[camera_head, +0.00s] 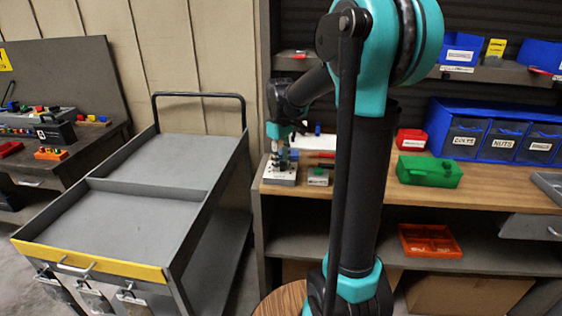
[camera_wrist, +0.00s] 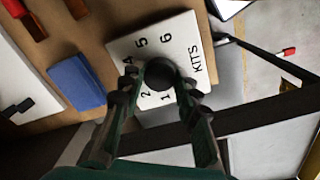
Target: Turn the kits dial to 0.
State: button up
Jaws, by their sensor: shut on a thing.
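The kits dial plate (camera_wrist: 188,38) is white with black numerals and the word KITS, seen in the wrist view. The numerals 6, 5, 4, 2 and 1 show around its round black knob (camera_wrist: 160,73); I cannot see a 0. No pointer mark is clear on the knob. My gripper (camera_wrist: 159,82) has a finger on either side of the knob and is shut on it. In the head view the plate (camera_head: 279,178) sits at the left end of the wooden bench, with my gripper (camera_head: 280,157) directly above it.
A blue block (camera_wrist: 76,82) lies on the bench beside the plate in the wrist view. In the head view a green box (camera_head: 429,172) and blue bins (camera_head: 497,131) stand further right on the bench. A grey cart (camera_head: 150,210) with a yellow front edge stands at left.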

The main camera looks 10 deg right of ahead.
dwell(0.4)
jog(key=o, duration=1.2)
jog(key=shift+c, duration=0.2)
notch_tip(320, 180, up, 12)
jog(key=shift+s+a, duration=0.1)
